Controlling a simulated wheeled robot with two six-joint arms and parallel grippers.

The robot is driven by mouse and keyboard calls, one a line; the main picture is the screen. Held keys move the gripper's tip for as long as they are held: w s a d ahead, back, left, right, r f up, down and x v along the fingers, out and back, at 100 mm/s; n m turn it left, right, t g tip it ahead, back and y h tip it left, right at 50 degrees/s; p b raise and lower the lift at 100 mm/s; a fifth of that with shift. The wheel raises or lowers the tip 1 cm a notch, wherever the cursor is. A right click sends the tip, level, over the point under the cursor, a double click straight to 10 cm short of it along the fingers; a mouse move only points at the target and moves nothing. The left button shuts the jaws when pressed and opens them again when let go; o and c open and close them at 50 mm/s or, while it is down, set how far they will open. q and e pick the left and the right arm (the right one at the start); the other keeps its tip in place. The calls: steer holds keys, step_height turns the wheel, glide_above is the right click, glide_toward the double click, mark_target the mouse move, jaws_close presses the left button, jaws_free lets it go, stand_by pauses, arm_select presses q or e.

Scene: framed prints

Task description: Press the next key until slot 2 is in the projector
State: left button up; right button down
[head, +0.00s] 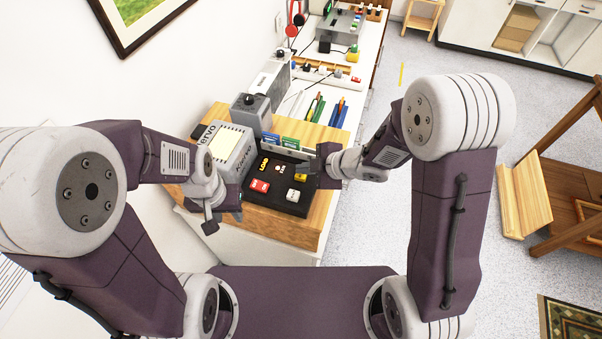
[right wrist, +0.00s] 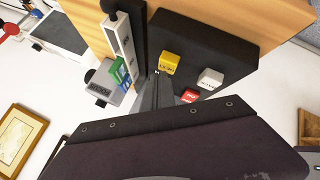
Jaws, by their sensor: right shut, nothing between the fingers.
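A black key panel (head: 278,203) lies on the wooden board, with yellow, red and white keys; their small labels are hard to read. The right wrist view shows a yellow key (right wrist: 168,62), a white key (right wrist: 210,78) and a red key (right wrist: 189,96). My right gripper (head: 308,172) is shut and empty, over the panel's right side. It hides part of the panel, and I cannot tell if it touches a key. My left gripper (head: 211,220) hangs at the panel's left; its jaws are unclear. A grey box with a pale screen (head: 230,140) stands behind it. Blue and green cards (head: 290,142) stand behind the panel.
A dark grey box with a knob (head: 250,112) stands behind the cards. Colored pens (head: 338,112) lie at the counter's right side. More devices stand farther back.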

steer(key=shift+f+b, duration=0.7)
steer(key=shift+f, duration=0.15)
stand_by(0.5)
steer(key=shift+r, duration=0.15)
steer(key=shift+r+p, duration=1.15)
steer(key=shift+p, duration=0.15)
step_height(320, 180, up, 5)
steer(key=p, duration=0.5)
steer(key=shift+r, duration=0.15)
